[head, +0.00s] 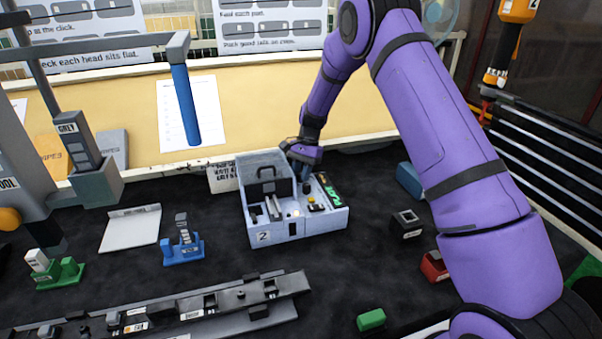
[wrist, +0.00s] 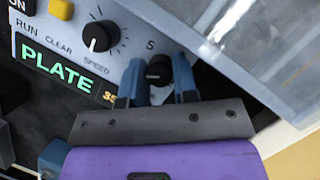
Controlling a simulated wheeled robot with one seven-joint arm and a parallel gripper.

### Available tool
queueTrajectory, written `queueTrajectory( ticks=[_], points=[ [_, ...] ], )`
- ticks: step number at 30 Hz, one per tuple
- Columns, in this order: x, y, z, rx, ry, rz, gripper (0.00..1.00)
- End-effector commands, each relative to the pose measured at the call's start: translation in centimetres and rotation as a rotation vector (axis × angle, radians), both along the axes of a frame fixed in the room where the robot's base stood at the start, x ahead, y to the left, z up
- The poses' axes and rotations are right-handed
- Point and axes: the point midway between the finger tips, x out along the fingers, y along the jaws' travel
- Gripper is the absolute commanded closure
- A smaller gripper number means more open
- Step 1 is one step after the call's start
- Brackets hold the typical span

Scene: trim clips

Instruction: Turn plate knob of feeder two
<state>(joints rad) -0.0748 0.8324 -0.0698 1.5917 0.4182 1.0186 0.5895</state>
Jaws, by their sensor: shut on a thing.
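Feeder two (head: 322,222) is a pale grey box with a "2" label and a clear cover on its left part, standing on the dark bench mat. My gripper (head: 306,186) reaches down from behind onto its right-hand panel. In the wrist view my gripper's blue fingers (wrist: 158,84) are shut on a black knob (wrist: 158,68) at the panel's edge. A green lit display (wrist: 56,68) reads "PLATE", with orange digits partly hidden by a finger. A second black knob (wrist: 100,37), marked "SPEED", stands apart from the fingers with its white pointer visible.
The clear cover (wrist: 245,50) rises close beside the fingers. A yellow button (wrist: 60,8) is on the panel. In the head view, a black block (head: 406,224) and a red block (head: 434,267) lie right of the feeder. A grey rail (head: 285,285) runs in front.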

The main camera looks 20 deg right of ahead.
Motion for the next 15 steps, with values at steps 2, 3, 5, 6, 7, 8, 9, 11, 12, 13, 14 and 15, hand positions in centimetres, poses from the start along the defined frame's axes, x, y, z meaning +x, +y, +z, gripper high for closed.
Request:
queueTrajectory(
  ticks=[2,3,5,6,7,8,9,11,12,13,14,15],
  points=[
    [0.09,-0.05,0.08,0.0,-0.003,0.002,0.97],
    [0.1,-0.05,0.09,0.0,-0.003,0.003,0.97],
    [0.1,-0.05,0.09,0.0,-0.003,0.003,0.97],
    [0.1,-0.06,0.08,0.0,-0.003,0.002,0.97],
    [0.11,-0.05,0.08,0.0,-0.003,0.002,0.97],
    [0.11,-0.05,0.08,0.0,-0.003,0.002,0.97],
    [0.11,-0.05,0.08,0.0,-0.003,0.002,0.97],
    [0.11,-0.05,0.08,0.0,-0.003,0.002,0.97],
    [0.11,-0.05,0.09,0.0,-0.004,0.002,0.66],
    [0.11,-0.05,0.08,0.0,-0.003,0.001,0.59],
    [0.1,-0.04,0.08,0.0,-0.003,0.001,0.52],
    [0.09,-0.04,0.07,0.0,-0.003,0.001,0.48]
  ],
)
